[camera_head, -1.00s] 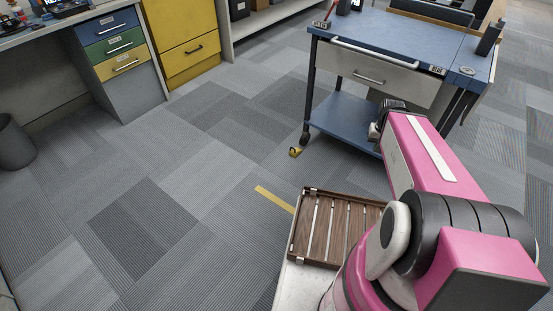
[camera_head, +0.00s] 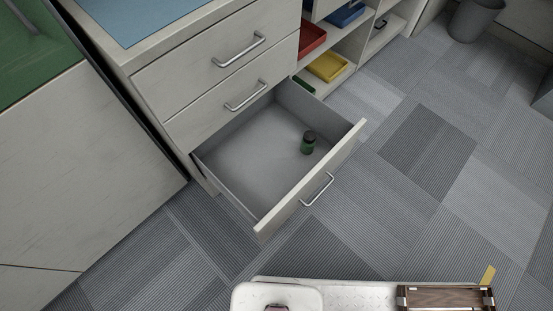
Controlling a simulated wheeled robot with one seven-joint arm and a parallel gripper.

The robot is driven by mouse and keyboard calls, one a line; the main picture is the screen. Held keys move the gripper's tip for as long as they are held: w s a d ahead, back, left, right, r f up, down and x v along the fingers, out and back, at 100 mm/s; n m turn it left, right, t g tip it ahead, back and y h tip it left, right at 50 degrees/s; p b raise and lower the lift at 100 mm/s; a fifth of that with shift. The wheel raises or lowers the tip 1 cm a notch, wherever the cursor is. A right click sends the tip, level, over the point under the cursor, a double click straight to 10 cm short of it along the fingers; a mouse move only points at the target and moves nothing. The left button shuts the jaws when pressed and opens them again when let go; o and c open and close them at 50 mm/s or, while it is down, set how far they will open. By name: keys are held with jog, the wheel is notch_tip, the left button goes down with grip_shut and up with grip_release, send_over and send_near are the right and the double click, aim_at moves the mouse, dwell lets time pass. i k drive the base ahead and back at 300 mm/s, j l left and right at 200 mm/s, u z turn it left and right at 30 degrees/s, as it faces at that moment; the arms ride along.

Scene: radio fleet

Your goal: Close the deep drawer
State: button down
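The deep drawer (camera_head: 240,160) is the bottom drawer of a pale cabinet (camera_head: 165,82), and it is pulled far out. Its front panel (camera_head: 335,160) carries a silver bar handle (camera_head: 317,190) on the outside. A small dark green jar (camera_head: 308,143) stands inside, near the front panel. Two shut drawers with bar handles (camera_head: 240,50) sit above it. My gripper and arm are not in the current view.
Open shelves to the right of the cabinet hold a red tray (camera_head: 311,38), a yellow tray (camera_head: 326,66) and a blue tray (camera_head: 345,13). A grey bin (camera_head: 475,18) stands at the far right. Carpet in front of the drawer is clear.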

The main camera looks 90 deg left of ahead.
aim_at(256, 160)
jog(key=u, duration=3.7)
jog(key=k+l+u, duration=0.35)
jog(key=k+j, duration=0.1)
